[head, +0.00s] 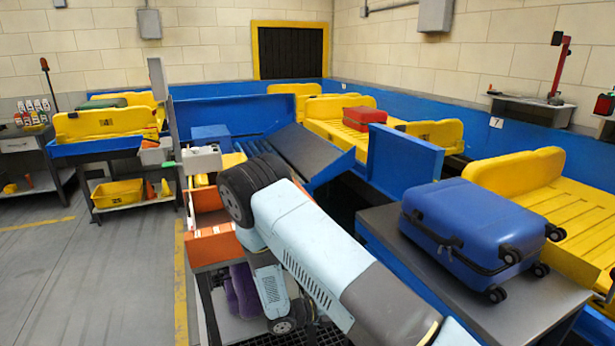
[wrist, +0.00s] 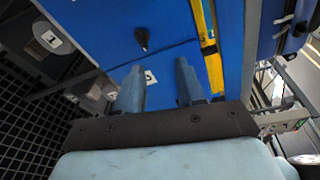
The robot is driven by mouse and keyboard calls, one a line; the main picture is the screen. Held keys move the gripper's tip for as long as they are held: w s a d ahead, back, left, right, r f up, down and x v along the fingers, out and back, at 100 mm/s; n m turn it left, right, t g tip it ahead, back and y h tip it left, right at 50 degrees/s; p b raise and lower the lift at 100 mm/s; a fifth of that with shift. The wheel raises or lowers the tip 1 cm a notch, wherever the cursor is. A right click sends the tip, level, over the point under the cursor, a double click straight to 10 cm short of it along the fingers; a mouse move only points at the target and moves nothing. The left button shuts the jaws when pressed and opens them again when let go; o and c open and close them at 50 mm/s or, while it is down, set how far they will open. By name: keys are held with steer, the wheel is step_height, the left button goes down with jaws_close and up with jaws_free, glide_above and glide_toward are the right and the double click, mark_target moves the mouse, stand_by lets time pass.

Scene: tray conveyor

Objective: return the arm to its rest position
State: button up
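My arm (head: 310,245) is light blue and dark grey. In the head view it reaches from the bottom right up to a black, ribbed joint near the middle, with another light blue link hanging below. I cannot make out the fingertips in the head view. In the wrist view my gripper (wrist: 160,76) shows two blue-grey fingers standing well apart with nothing between them. Beyond them is a blue surface (wrist: 100,22) with a yellow strip (wrist: 207,45) on the right.
A blue suitcase (head: 468,222) lies on a grey table at right. A red suitcase (head: 365,115) sits on a yellow tray behind. An orange bin (head: 212,247) and a purple item (head: 242,290) are close left of my arm. The floor (head: 90,270) at left is clear.

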steer(key=s+d+r+m+g+y, duration=0.2)
steer(key=d+r+m+y, duration=0.1)
steer(key=r+m, duration=0.5)
steer(key=s+d+r+m+g+y, duration=0.25)
steer(key=r+m, duration=0.25)
steer(key=r, duration=0.6)
steer(key=s+d+r+m+g+y, duration=0.15)
steer(key=r+m+y, duration=0.25)
steer(key=r+m, duration=0.4)
steer(key=s+d+r+m+t+y, duration=0.2)
steer(key=s+r+m+t+y, duration=0.1)
steer(key=s+r+m, duration=0.4)
steer(key=s+d+r+m+t+y, duration=0.2)
steer(key=s+r+m+t+y, duration=0.2)
steer(key=s+r+m, duration=0.4)
steer(key=shift+s+r+t, duration=0.3)
steer(key=shift+s+r, duration=1.05)
steer(key=shift+r, duration=0.9)
